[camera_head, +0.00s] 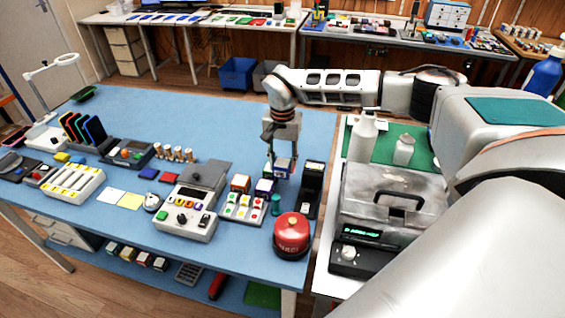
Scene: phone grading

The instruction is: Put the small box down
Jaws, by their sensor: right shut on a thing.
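My right gripper (281,160) hangs down over the right part of the blue table, its arm coming in from the right. Its fingers are shut on a small box (283,170), which shows white, with darker coloured parts between the fingers. The box is close above or at the table top; I cannot tell if it touches. A small brown-orange box (240,183) and a small dark blue box (264,187) stand just in front and left of the gripper, behind a white button tray (243,209). My left gripper is not in view.
A red round canister (291,236) stands at the table's front right corner. A black device (311,185) stands right of the gripper. A grey device with a raised lid (186,222) is to the left. The blue table (215,115) is clear behind.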

